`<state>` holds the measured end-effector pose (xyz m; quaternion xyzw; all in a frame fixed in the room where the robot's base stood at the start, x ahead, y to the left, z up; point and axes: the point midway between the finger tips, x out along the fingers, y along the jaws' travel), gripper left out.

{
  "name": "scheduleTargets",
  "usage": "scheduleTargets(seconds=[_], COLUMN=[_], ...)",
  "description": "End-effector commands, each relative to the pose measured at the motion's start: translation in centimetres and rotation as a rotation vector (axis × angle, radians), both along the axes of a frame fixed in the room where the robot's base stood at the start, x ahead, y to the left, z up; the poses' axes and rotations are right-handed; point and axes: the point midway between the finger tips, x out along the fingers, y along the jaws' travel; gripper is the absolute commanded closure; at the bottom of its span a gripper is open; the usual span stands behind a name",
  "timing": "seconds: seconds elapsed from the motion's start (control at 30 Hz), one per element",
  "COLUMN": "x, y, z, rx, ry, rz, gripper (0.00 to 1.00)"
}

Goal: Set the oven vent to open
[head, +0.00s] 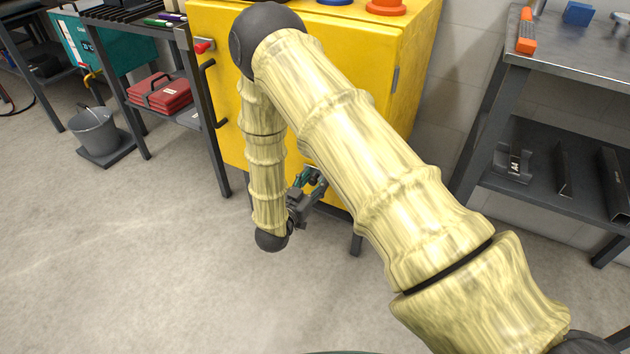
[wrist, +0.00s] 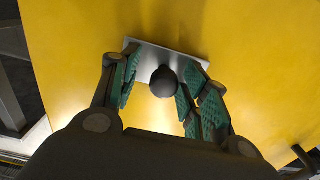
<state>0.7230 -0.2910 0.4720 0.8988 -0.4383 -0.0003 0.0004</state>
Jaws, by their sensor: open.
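The yellow cabinet (head: 335,60) stands mostly behind my arm in the head view; its yellow face (wrist: 250,50) fills the wrist view. On that face is a bright metal plate (wrist: 145,54) with a round dark knob (wrist: 163,82), which appears to be the vent control. My gripper (wrist: 158,98) is open, with its green-padded fingers on either side of the knob. I cannot tell whether a finger touches it. In the head view my gripper (head: 306,188) is low at the cabinet's front, partly behind my forearm. The knob is hidden there, and no vent marking is readable.
Dark handles (head: 207,78) and a red knob (head: 203,47) are at the cabinet's left. A rack with red cases (head: 160,93) and a grey bucket (head: 95,130) stand further left. A metal bench (head: 575,55) is at right. The floor in front is clear.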

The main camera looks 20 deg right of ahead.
Motion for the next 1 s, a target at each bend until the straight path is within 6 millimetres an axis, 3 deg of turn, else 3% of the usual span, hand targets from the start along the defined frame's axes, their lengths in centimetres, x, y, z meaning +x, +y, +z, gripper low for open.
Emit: scheduleTargets(seconds=[0.27,0.7,1.0], x=[-1.2,-5.9,-7.3], y=[1.7,7.6,9.3], z=[0.0,0.0,0.0], rx=[0.001,0.0,-0.001], ry=[0.001,0.001,0.0], rz=[0.001,0.001,0.0], gripper=[0.54,0.54,0.54])
